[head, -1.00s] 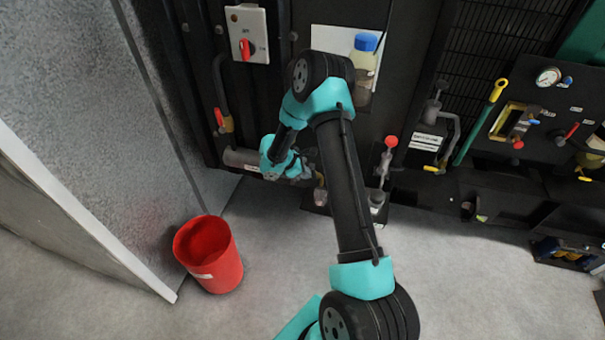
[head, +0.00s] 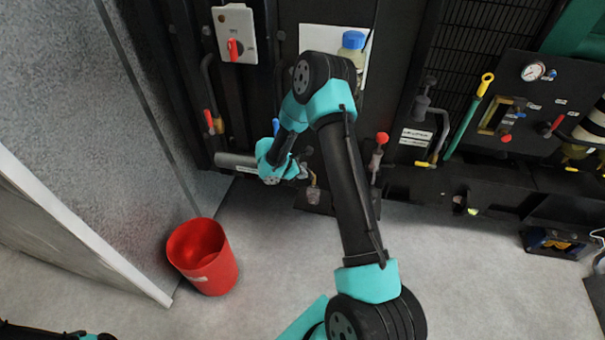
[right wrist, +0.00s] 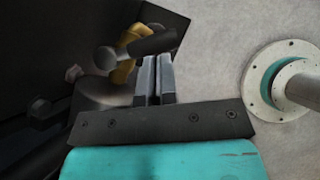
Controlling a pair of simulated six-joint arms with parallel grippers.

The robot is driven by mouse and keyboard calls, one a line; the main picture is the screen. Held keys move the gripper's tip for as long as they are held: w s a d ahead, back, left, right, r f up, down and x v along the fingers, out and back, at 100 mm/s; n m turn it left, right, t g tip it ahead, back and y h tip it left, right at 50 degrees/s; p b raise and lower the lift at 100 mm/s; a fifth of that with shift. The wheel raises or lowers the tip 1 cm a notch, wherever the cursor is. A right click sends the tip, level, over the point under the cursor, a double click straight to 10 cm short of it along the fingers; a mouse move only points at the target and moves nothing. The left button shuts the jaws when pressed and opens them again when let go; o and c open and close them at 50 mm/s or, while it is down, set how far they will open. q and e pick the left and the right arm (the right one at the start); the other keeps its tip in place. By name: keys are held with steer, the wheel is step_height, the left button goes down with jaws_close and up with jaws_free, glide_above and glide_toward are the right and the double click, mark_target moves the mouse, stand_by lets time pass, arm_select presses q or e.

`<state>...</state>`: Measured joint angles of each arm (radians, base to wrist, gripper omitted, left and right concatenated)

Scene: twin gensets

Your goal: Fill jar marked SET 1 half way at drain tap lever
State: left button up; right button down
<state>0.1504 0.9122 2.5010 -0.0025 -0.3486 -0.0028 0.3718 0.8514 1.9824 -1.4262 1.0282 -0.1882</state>
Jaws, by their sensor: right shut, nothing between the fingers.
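My right gripper (head: 303,172) is low at the front of the dark machine. In the right wrist view its two fingers (right wrist: 154,78) are shut with nothing between them. Just beyond the fingertips is a brass-yellow fitting with a dark round-ended lever (right wrist: 145,47); I cannot tell whether the fingers touch it. A small amber-toned jar (head: 313,192) stands on a dark ledge just below and right of the gripper; its marking is unreadable. A red-knobbed lever (head: 381,139) stands right of my arm. My left gripper is out of view.
A red bucket (head: 203,262) stands on the floor by the grey wall panel. A blue-capped bottle (head: 353,48) hangs at a white panel behind my right arm. The floor in front is largely clear.

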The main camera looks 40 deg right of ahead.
steer(key=a+f+v, duration=0.1)
steer(key=a+v, duration=0.1)
steer(key=v, duration=1.1)
steer(key=shift+a+f, duration=0.15)
steer(key=shift+f, duration=0.2)
